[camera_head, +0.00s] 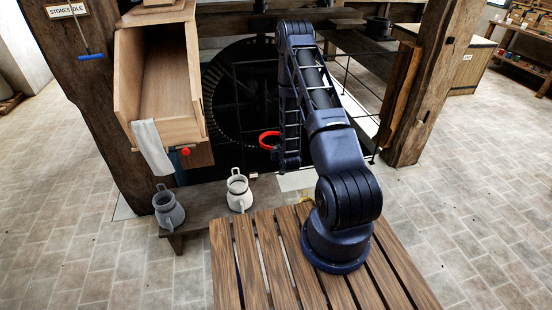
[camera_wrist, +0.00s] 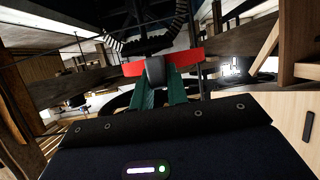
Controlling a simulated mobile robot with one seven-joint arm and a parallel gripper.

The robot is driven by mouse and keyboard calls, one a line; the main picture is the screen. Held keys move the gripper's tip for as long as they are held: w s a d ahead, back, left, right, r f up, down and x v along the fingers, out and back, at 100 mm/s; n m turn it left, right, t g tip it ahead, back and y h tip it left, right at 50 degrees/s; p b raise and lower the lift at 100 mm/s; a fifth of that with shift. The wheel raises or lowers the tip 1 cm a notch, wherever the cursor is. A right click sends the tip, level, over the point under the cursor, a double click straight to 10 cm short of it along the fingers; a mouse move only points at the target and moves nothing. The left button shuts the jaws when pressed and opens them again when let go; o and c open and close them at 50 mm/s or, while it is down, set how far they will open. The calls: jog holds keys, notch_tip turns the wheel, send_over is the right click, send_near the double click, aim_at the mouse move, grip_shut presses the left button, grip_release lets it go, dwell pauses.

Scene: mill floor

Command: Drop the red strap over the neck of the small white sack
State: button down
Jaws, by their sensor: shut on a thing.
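The red strap is a stiff round loop (camera_head: 268,132) above the floor, left of my arm in the head view. My gripper (camera_wrist: 160,75) is shut on one side of the loop; green fingers and a red band (camera_wrist: 188,58) show in the wrist view. The small white sack (camera_head: 238,192) looks jug-shaped, with a narrower neck, and stands upright on a low dark bench (camera_head: 205,212). The strap is apart from it, up and to the right in the head view. The sack is not clear in the wrist view.
A grey jug-shaped thing (camera_head: 168,209) stands left of the white sack. A wooden chute (camera_head: 165,75) with a hanging white cloth (camera_head: 152,147) juts out above the bench. Timber posts (camera_head: 428,85) and a dark gear wheel (camera_head: 240,85) stand behind. A slatted platform (camera_head: 260,262) lies in front.

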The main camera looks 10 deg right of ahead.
notch_tip(320, 180, up, 3)
jog(key=shift+f+y, duration=0.2)
jog(key=shift+y, duration=0.1)
jog(key=shift+a+r+n, duration=0.2)
jog(key=shift+a+n, duration=0.15)
jog(key=shift+n, duration=0.05)
jog(key=s+a+f+n+g+y, duration=0.1)
jog(key=a+f+n+g+y, duration=0.1)
jog(key=a+f+n+y, duration=0.2)
jog(key=s+a+f+n+g+y, duration=0.1)
jog(key=a+f+n+y, duration=0.3)
jog(key=a+f, duration=0.6)
jog(key=shift+s+f+g+y, duration=0.3)
jog(key=shift+f+g+y, duration=0.3)
jog(key=shift+f, duration=0.7)
jog(key=shift+f, duration=0.65)
jog(key=shift+f, duration=0.7)
jog(key=shift+f, duration=0.4)
jog(key=shift+f, duration=0.35)
